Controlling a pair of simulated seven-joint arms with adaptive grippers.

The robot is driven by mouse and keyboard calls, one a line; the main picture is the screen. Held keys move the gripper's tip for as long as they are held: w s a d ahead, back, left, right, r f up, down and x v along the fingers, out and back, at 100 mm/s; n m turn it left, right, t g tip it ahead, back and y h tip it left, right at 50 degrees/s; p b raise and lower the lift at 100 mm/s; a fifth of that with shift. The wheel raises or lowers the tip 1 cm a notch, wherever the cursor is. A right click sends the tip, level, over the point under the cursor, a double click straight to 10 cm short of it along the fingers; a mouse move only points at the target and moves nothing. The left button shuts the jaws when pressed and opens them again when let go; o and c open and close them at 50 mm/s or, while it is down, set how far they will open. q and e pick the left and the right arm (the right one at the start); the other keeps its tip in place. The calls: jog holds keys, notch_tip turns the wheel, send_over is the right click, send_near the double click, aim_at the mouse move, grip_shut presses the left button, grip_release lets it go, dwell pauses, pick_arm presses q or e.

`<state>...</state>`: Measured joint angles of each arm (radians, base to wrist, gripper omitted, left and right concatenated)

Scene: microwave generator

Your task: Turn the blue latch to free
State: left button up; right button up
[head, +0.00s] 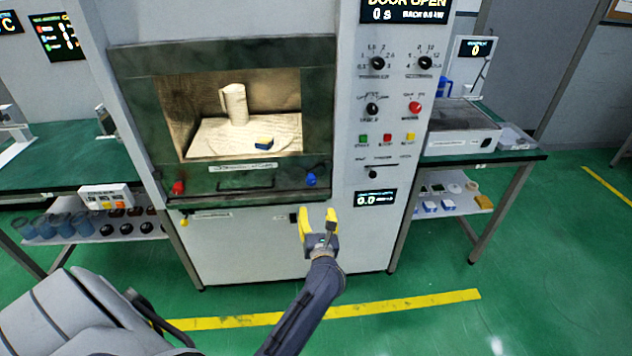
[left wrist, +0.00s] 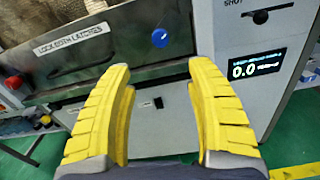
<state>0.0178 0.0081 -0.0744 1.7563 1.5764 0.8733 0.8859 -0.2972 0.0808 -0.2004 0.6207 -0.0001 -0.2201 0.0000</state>
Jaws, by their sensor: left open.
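The blue latch (head: 311,179) is a small round knob at the lower right of the microwave's green front frame. It also shows in the left wrist view (left wrist: 160,38), beyond and between the fingers. My left gripper (head: 318,212) has yellow fingers, is open and empty, and is just below the latch in the head view, apart from it. The left wrist view shows both fingers (left wrist: 160,70) spread with a clear gap. A red latch (head: 178,187) sits at the lower left of the frame. My right gripper is not in view.
A handle bar (head: 245,185) runs between the latches. Inside the cavity are a beige mug (head: 234,103) and a blue-yellow sponge (head: 264,143). A control panel with knobs (head: 377,64) and a display (head: 375,198) stands right of the latch. Shelves flank the machine.

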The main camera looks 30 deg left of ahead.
aim_at(312, 182)
pick_arm(q)
jog(key=x, duration=1.7)
jog(key=shift+o, duration=0.2)
grip_shut()
